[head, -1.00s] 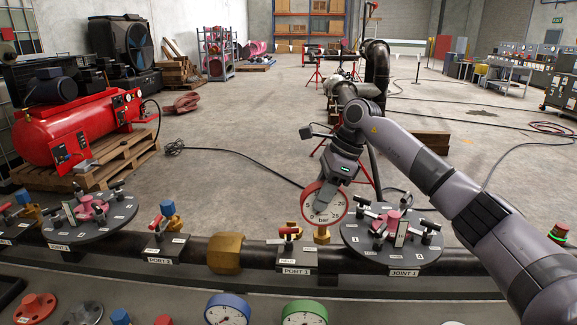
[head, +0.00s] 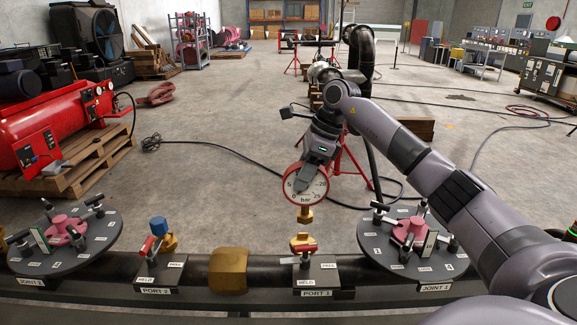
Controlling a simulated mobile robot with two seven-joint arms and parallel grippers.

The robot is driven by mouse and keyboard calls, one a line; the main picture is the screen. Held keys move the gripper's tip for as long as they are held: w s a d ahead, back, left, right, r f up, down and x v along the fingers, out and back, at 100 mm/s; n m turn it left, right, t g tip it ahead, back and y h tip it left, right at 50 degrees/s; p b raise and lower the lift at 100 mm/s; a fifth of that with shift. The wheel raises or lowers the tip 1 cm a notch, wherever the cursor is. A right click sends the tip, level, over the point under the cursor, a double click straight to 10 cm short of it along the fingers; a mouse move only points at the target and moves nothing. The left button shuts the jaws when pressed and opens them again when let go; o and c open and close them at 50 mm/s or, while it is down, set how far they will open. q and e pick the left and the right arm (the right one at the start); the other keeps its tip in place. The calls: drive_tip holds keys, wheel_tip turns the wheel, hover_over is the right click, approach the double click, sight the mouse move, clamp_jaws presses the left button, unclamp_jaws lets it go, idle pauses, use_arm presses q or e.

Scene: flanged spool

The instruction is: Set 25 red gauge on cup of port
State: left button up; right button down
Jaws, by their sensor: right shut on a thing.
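The red-rimmed gauge (head: 297,197), its white dial marked bar and 25, hangs upright from my right gripper (head: 312,178). The gripper is shut on it and covers part of the dial. The gauge's brass stem (head: 305,215) points down. Below it is the brass cup (head: 300,239) of the port labelled PORT 1 (head: 317,293), with a red lever (head: 303,249) in front. A small gap shows between stem and cup; exact depth alignment I cannot tell. My left gripper is not in view.
PORT 2 (head: 156,291) with a blue cap (head: 158,225) stands to the left. Round flanges JOINT 2 (head: 102,250) and JOINT 1 (head: 375,254) carry clamps. A brass collar (head: 228,270) sits on the dark pipe between the ports. The floor behind is open.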

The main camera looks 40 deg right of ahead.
sight(302, 202)
drive_tip(key=shift+w, duration=0.1)
drive_tip(key=shift+f+b, duration=0.45)
wheel_tip(302, 202, down, 5)
drive_tip(key=b, duration=0.4)
drive_tip(key=shift+r, duration=0.1)
drive_tip(key=shift+f+b, duration=0.6)
drive_tip(key=shift+f, duration=0.6)
